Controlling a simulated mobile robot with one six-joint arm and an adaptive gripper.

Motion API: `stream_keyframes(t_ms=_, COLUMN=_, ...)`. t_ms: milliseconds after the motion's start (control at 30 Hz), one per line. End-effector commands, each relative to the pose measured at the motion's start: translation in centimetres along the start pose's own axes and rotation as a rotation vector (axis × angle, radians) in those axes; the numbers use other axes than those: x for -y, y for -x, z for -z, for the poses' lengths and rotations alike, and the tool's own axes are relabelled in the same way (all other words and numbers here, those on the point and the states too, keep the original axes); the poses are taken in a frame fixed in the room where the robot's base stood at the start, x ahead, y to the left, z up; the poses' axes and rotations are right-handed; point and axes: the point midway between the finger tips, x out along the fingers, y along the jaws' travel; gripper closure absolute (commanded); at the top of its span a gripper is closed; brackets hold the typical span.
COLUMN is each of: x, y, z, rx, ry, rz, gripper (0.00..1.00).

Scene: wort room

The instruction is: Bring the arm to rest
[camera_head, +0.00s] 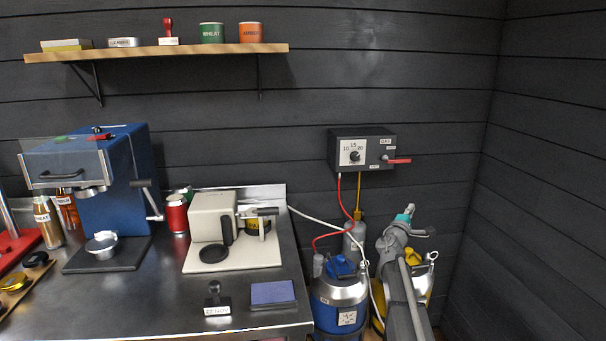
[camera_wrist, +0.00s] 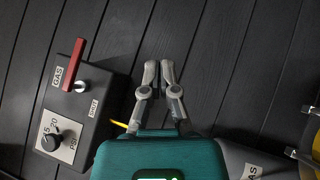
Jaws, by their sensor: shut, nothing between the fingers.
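My gripper (camera_wrist: 159,70) shows in the wrist view with its grey fingers drawn together and nothing between them. They point at the dark plank wall, beside the gas control box (camera_wrist: 85,105) with its red lever and black dial. In the head view my grey arm (camera_head: 408,285) rises at the lower right, in front of the kegs and right of the steel bench. Its teal wrist part (camera_head: 404,217) is at the top, below and right of the control box (camera_head: 362,149). The fingertips are hard to make out there.
A blue-topped keg (camera_head: 340,293) stands left of my arm, with a yellow-topped keg (camera_head: 415,258) partly hidden behind it. A red hose (camera_head: 340,235) and a white hose (camera_head: 322,222) run nearby. The bench (camera_head: 170,310) carries machines and small items. The right wall (camera_head: 555,170) is bare.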

Motion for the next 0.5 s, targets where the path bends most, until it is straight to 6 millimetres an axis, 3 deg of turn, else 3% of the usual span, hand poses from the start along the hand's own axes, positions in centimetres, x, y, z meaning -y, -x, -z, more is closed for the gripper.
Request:
stream_keyframes(t_ms=267, x=1.2, y=3.2, z=-2.1, rx=0.111, ry=-0.169, rz=0.102, gripper=1.0)
stream_keyframes(t_ms=500, x=3.9, y=7.7, z=-4.0, rx=0.251, ry=-0.359, rz=0.272, gripper=1.0)
